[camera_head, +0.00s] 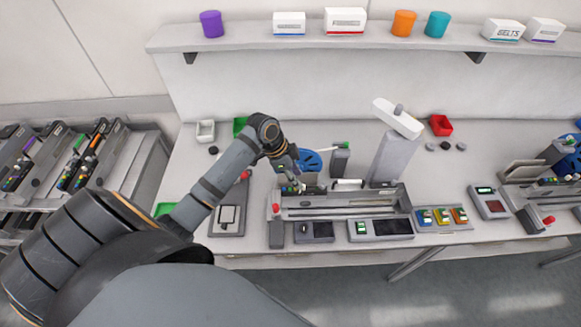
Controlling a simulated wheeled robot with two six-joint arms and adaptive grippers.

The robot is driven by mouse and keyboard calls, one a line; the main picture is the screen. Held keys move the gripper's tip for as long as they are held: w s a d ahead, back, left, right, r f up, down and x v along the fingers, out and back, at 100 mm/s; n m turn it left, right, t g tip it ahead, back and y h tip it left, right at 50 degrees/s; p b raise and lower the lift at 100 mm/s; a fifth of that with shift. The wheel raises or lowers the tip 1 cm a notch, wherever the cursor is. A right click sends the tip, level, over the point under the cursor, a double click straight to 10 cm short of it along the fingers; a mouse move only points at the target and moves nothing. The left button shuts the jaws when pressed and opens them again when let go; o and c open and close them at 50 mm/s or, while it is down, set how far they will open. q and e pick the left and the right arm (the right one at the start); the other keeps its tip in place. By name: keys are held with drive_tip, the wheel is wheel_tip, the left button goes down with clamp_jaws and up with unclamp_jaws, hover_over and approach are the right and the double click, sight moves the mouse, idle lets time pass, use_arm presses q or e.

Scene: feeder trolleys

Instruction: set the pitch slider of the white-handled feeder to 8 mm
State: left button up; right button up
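A grey feeder fixture (345,209) lies on the bench near the centre. A white bar (348,184), possibly the white handle, shows at its back edge. My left arm comes in from the left, and my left gripper (293,181) points down at the left end of the fixture. The gripper is small and dark against small green and yellow parts, so I cannot tell whether its fingers are open, or whether they touch anything. The pitch slider and its scale are too small to make out. My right gripper is not in view.
A grey post with a white head (398,118) stands behind the fixture. A blue reel (311,161) lies behind its left end. A red-knobbed lever (276,225) and panels line the front. A tray of coloured pieces (442,218) is right. A trolley of feeders (145,165) stands left.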

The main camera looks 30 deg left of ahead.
use_arm(q)
drive_tip(key=v, duration=0.7)
drive_tip(key=shift+a+r, duration=0.2)
drive_tip(key=shift+r, duration=0.1)
drive_tip(key=shift+s, duration=0.2)
